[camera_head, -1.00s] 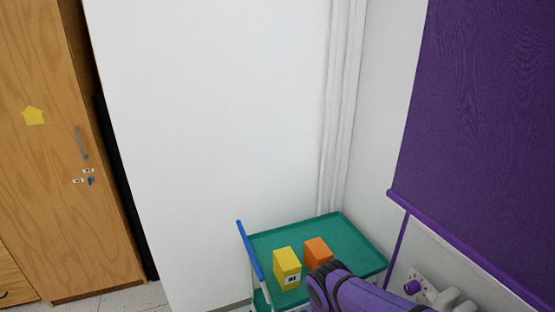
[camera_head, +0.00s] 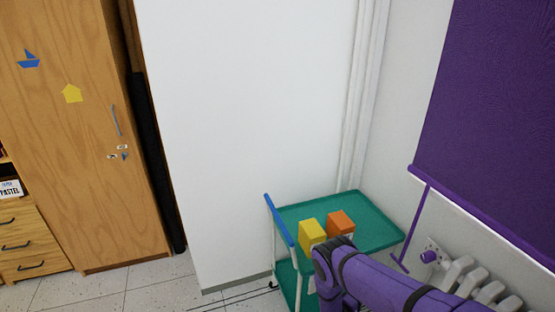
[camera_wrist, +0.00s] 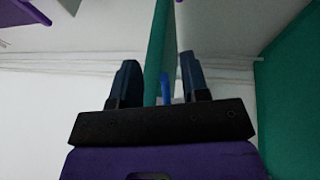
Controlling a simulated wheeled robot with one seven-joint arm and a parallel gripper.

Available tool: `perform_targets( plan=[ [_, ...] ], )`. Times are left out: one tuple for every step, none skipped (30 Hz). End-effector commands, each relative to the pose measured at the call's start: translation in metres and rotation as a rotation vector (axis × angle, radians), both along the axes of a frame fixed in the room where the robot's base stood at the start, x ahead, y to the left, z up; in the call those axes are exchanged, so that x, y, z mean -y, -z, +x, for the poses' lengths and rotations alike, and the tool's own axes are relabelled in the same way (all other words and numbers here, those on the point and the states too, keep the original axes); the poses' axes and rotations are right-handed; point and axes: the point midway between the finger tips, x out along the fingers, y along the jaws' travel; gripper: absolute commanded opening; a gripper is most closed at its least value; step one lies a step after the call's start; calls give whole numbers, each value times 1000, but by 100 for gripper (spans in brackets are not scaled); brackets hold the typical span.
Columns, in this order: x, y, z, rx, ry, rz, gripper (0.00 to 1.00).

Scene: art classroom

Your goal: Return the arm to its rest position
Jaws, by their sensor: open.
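My purple arm (camera_head: 385,285) reaches in from the lower right of the head view, in front of a trolley with a green top (camera_head: 380,228). It hides part of the trolley; my gripper's fingers cannot be made out there. In the wrist view my gripper (camera_wrist: 157,68) has its two dark fingers apart. A green panel edge (camera_wrist: 160,35) and a small blue bar (camera_wrist: 165,88) show in the gap between the fingers. I see nothing gripped, and I cannot tell how far the panel is from the fingers.
A yellow box (camera_head: 312,232) and an orange box (camera_head: 340,222) stand on the trolley, with a blue handle (camera_head: 280,220) at its left. A radiator (camera_head: 480,280) and purple board (camera_head: 490,110) are at right. A wooden cabinet (camera_head: 75,150) stands left. Floor (camera_head: 130,290) shows clear between.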

Motion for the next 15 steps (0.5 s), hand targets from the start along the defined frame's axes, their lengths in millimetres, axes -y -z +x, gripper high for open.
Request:
perform_targets(
  plan=[
    [0, -6, 4, 1, 14, 2, 42],
    [0, -9, 6, 1, 22, 2, 42],
    [0, -14, 9, 0, 31, 2, 42],
    [0, -18, 12, 0, 42, 4, 42],
    [0, -22, 14, 0, 52, 4, 42],
    [0, -28, 18, 1, 66, 6, 42],
    [1, -33, 20, -1, 77, 8, 42],
    [1, -38, 23, -1, 88, 9, 42],
    [1, -45, 27, -1, 104, 11, 42],
    [1, -51, 30, -3, 119, 14, 42],
    [1, -57, 33, -3, 131, 16, 42],
    [2, -66, 38, -4, 152, 21, 42],
    [2, -74, 41, -4, 168, 25, 42],
    [2, -82, 45, -7, 186, 28, 42],
    [3, -95, 51, -7, 213, 35, 42]
  ],
)
